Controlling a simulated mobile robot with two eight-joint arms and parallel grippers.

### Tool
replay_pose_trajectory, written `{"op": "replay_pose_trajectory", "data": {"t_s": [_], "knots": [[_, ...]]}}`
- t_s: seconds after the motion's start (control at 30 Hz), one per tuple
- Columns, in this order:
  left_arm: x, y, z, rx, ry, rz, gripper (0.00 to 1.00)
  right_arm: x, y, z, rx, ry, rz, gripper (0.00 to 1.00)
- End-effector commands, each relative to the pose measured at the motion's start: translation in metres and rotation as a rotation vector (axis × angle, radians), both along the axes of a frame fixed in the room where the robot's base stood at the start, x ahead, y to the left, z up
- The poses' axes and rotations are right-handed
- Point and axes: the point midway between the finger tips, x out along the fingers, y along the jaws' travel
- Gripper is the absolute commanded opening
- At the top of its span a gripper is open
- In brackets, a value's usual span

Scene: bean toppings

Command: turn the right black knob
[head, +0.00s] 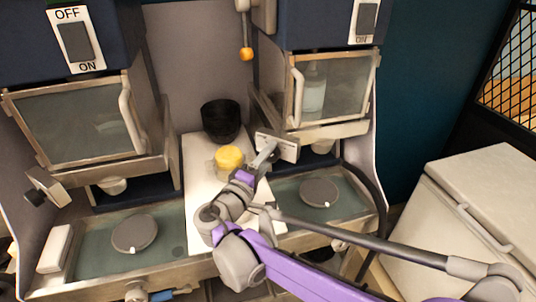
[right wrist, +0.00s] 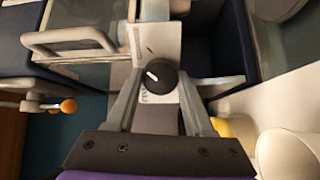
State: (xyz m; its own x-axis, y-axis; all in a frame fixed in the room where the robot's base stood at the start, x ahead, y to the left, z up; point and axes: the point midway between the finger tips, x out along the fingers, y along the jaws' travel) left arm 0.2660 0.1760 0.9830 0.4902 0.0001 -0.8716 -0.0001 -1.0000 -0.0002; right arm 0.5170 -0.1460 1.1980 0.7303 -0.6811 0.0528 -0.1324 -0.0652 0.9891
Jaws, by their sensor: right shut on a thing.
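The right black knob (right wrist: 160,78) shows in the right wrist view, round, with a white pointer mark slanting to the upper left, on a white label plate (right wrist: 163,40). My right gripper (right wrist: 159,84) has one finger on each side of the knob and is shut on it. In the head view, my right gripper (head: 266,152) reaches the front panel (head: 288,148) of the right machine and hides the knob there. Another black knob (head: 35,197) sits on the left machine's side panel. My left gripper is not in view.
A black cup (head: 221,120) and a yellow-lidded jar (head: 229,158) stand on the white board between the machines. Round grey discs (head: 134,233) (head: 319,192) lie in the machine trays. A white chest (head: 480,205) stands at right. An orange ball (head: 246,54) hangs above.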

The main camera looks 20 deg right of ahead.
Motion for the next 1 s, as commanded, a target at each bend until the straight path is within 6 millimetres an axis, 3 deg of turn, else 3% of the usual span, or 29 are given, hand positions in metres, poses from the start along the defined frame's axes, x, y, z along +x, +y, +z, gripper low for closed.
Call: {"op": "replay_pose_trajectory", "data": {"t_s": [0.57,0.6,0.77,1.0], "knots": [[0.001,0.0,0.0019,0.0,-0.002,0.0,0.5,-0.0007,0.0003,-0.0026,0.031,-0.021,0.001,0.0],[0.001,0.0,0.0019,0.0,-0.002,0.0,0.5,-0.0007,0.0003,-0.0026,0.031,-0.021,0.001,0.54],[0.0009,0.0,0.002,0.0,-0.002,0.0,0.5,-0.0005,0.0002,-0.0019,0.029,-0.022,0.0,0.82],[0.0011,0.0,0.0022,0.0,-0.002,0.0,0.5,-0.0002,0.0001,-0.0008,0.026,-0.023,0.0,0.82]]}}
